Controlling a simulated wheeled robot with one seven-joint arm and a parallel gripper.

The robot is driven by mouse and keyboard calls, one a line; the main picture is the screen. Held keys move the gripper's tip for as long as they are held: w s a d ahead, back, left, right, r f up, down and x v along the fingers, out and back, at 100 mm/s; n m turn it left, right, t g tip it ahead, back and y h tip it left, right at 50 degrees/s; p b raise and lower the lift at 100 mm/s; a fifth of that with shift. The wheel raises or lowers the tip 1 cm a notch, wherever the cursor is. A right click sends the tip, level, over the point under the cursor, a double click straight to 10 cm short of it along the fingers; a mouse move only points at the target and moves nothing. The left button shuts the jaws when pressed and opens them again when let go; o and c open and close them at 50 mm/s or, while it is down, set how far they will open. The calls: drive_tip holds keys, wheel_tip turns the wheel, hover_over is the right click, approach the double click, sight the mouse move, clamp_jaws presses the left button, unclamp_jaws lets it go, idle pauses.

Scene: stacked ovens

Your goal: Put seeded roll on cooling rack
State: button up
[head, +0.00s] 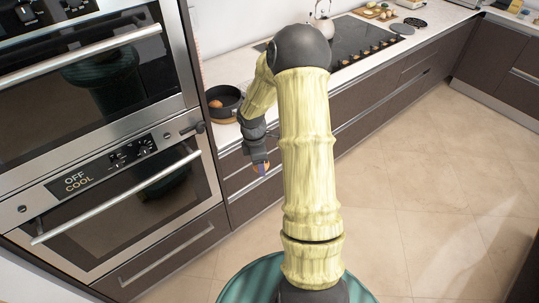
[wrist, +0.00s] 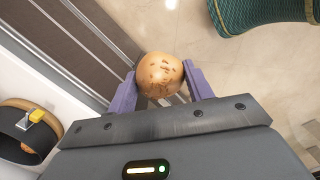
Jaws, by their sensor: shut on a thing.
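The seeded roll (wrist: 160,75) is round and golden brown with dark flecks. My gripper (wrist: 160,85) is shut on it, one purple finger on each side. In the head view, my gripper (head: 260,168) hangs in front of the drawers, below the counter's edge, and the roll is mostly hidden there. I cannot make out a cooling rack for certain; a round dark item (head: 415,22) lies on the far counter, too small to identify.
A dark pan (head: 225,101) with a brown item inside stands on the counter beside the ovens (head: 120,190). A kettle (head: 320,28) stands by the black hob (head: 350,45). A board with small items (head: 376,11) lies beyond it. The tiled floor at right is clear.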

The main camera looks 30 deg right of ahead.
drive_tip(key=s+a+f+m+g+y, duration=0.1)
drive_tip(key=a+f+m, duration=1)
drive_tip(key=a+m, duration=0.3)
drive_tip(key=shift+a+f, duration=0.25)
drive_tip(key=shift+f, duration=0.15)
